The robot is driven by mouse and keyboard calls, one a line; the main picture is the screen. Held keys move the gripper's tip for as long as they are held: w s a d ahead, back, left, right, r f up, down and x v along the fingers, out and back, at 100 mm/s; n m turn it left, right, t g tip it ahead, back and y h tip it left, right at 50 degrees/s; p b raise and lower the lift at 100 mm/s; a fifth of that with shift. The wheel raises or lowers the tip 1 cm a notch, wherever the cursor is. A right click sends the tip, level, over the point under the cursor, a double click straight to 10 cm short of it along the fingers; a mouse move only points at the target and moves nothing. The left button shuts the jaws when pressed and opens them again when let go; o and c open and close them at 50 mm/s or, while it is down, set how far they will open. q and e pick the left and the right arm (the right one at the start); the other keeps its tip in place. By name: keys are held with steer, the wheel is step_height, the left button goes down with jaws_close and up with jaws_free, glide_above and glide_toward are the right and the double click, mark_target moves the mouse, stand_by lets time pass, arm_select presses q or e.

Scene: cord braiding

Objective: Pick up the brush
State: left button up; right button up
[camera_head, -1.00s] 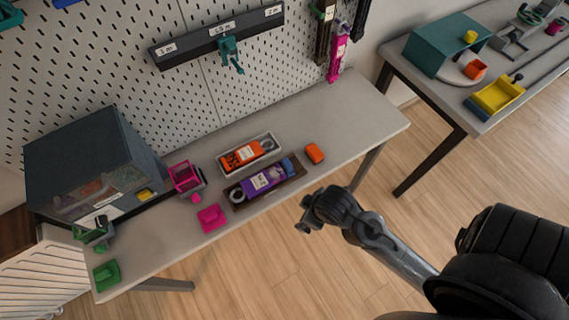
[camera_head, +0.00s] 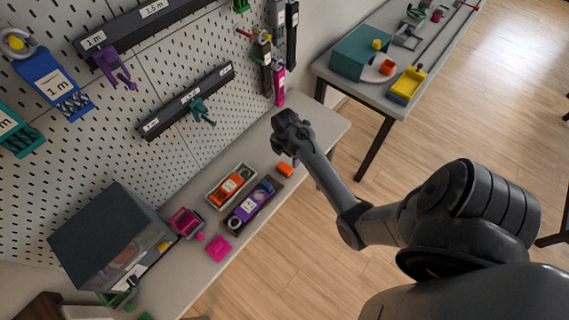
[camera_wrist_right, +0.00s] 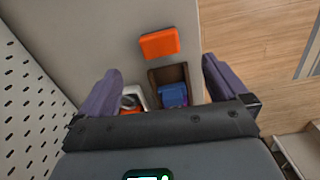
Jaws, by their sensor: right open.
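No item can be told for sure as a brush. A small orange block (camera_head: 285,170) lies on the workbench (camera_head: 325,122), right of two trays. It also shows in the right wrist view (camera_wrist_right: 160,43), ahead of my fingers and apart from them. My right gripper (camera_wrist_right: 161,72) is open and empty, with its purple fingers spread above the bench. In the head view my right gripper (camera_head: 291,140) hangs over the bench's right part, close to the orange block. My left gripper is not in view.
A white tray (camera_head: 211,200) holds an orange labelled item, and a brown tray (camera_head: 233,228) holds a purple one and a blue piece. Magenta parts (camera_head: 218,247) and a dark box (camera_head: 108,235) stand left. A pegboard (camera_head: 150,130) rises behind. A second table (camera_head: 345,88) stands right.

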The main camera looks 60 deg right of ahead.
glide_above(285, 167)
steer(key=shift+n, duration=0.4)
step_height(285, 167, down, 4)
steer(key=shift+f+b, duration=0.1)
steer(key=shift+b, duration=0.2)
steer(key=shift+a+f+b, duration=0.1)
steer(key=shift+f+b, duration=0.35)
steer(key=shift+f, duration=2.7)
steer(key=shift+c, duration=0.2)
steer(key=c, duration=1)
steer(key=shift+r, duration=0.1)
steer(key=shift+r, duration=0.5)
step_height(285, 167, up, 17)
steer(key=p, duration=0.2)
steer(key=shift+f+p, duration=0.1)
steer(key=shift+p, duration=0.25)
